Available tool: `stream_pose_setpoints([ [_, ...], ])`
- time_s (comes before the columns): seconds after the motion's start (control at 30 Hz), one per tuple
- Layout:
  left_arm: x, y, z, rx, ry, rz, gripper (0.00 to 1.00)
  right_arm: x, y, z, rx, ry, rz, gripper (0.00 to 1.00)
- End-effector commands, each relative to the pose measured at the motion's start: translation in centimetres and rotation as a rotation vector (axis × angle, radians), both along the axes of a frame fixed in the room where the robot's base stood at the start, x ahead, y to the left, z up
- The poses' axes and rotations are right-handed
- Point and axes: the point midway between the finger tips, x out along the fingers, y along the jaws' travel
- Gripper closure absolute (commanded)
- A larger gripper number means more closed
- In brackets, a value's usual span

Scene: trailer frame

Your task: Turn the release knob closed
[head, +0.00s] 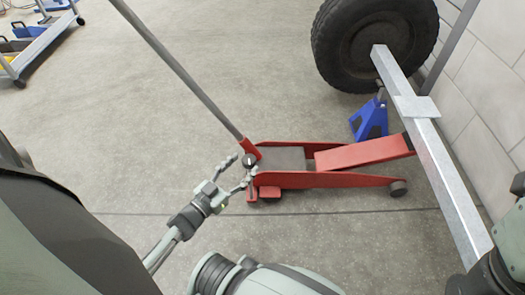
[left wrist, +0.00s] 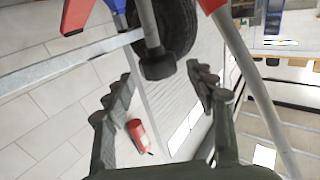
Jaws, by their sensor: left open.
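A red floor jack (head: 290,180) stands on the concrete floor, its long grey handle (head: 185,75) slanting up to the left. The release knob (head: 249,160) is a small dark piece at the handle's base. In the left wrist view the dark knob (left wrist: 158,66) sits on the end of a grey rod. My left gripper (head: 245,164) is open, its fingertips close to the knob, one on either side of it in the picture. The left wrist view shows the open fingers (left wrist: 160,76) with the knob near their tips; I cannot tell whether they touch. My right gripper is not visible.
A grey trailer beam (head: 440,170) runs above the jack's right end, with a tyre (head: 355,45) and a blue jack stand (head: 370,122) behind. A block wall (head: 490,80) stands at right. A cart (head: 40,45) is at upper left. Floor left of the jack is clear.

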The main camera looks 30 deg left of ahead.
Motion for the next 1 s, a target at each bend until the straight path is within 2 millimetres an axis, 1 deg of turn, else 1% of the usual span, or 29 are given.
stream_pose_setpoints([
  [0.3,5.0,-0.7,0.0,-0.001,-0.006,-0.001,0.44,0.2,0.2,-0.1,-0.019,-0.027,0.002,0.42],
  [0.43,6.5,-0.9,0.0,0.0,-0.005,-0.002,0.44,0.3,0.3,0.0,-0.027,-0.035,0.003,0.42],
  [0.6,7.4,-0.9,0.1,-0.001,-0.004,-0.001,0.44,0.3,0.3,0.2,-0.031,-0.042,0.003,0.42],
  [0.83,7.4,-1.0,0.1,0.0,-0.003,-0.001,0.44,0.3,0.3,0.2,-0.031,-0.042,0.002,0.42],
  [1.0,7.4,-1.0,0.1,0.0,-0.003,-0.001,0.65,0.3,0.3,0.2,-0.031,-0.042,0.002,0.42],
])
